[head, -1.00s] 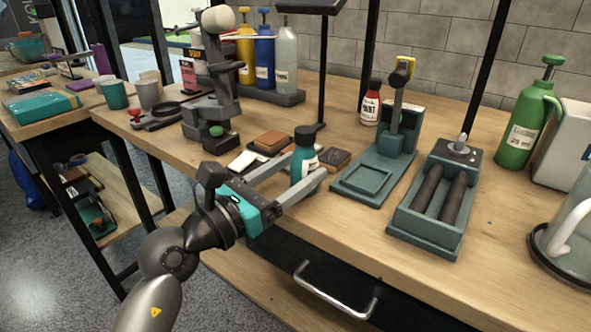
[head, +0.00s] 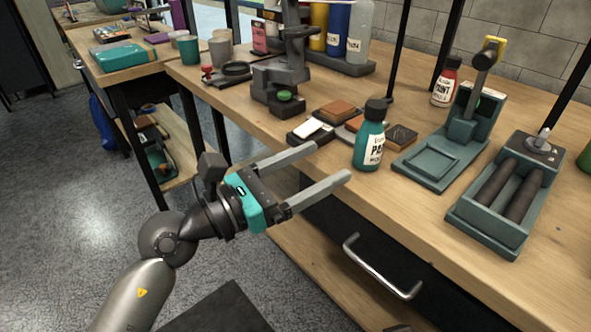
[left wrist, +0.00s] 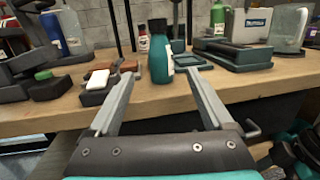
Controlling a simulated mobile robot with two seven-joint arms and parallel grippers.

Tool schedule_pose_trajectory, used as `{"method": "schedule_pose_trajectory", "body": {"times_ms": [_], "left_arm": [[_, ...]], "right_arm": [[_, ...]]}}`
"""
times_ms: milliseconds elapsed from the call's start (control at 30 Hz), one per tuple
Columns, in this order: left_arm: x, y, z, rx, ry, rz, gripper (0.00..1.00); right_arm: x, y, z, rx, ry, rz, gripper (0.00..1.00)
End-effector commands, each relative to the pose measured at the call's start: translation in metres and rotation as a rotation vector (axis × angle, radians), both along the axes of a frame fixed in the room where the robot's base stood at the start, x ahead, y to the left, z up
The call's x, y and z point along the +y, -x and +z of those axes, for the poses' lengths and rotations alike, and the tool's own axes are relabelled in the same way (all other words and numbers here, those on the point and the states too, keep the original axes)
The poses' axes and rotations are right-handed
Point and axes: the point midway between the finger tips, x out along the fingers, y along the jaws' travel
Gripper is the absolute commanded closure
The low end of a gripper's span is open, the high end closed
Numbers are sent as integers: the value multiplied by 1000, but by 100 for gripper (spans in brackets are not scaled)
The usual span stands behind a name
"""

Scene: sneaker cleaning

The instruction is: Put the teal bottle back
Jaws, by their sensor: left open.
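The teal bottle (head: 369,140) has a black cap and a white label. It stands upright on the wooden workbench near its front edge, and it also shows in the left wrist view (left wrist: 159,60), beyond the fingers. My left gripper (head: 332,164) is open and empty. Its fingers point toward the bottle and end short of it, in front of the bench edge. In the left wrist view the two fingers (left wrist: 160,80) are spread wide with the bottle between their lines. My right gripper is not in view.
Brushes and blocks (head: 340,115) lie left of the bottle. A green press stand (head: 430,165) and a roller box (head: 470,215) stand to its right. A drawer handle (head: 385,270) juts out below the bench.

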Motion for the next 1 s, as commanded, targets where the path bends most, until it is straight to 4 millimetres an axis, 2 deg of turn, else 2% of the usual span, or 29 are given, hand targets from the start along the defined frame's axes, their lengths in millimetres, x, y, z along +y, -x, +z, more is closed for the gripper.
{"method": "schedule_pose_trajectory", "body": {"times_ms": [100, 233, 533, 633, 767, 833, 900, 1000], "left_arm": [[16, 9, -3, 1, -2, 1, 16], [26, 15, -3, 0, -1, -1, 16], [30, 18, -3, 0, 2, -1, 16], [32, 17, 3, 18, 49, 7, 16], [45, 15, 27, 111, 279, 49, 16], [62, 11, 42, 200, 476, 93, 16], [87, 4, 52, 309, 698, 146, 16], [128, -8, 51, 476, 1008, 238, 16]], "right_arm": [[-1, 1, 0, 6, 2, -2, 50], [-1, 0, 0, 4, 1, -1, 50], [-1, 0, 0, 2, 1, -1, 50], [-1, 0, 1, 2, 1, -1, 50], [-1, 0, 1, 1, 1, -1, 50], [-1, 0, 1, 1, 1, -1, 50], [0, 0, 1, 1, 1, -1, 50], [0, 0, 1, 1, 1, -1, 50]]}}
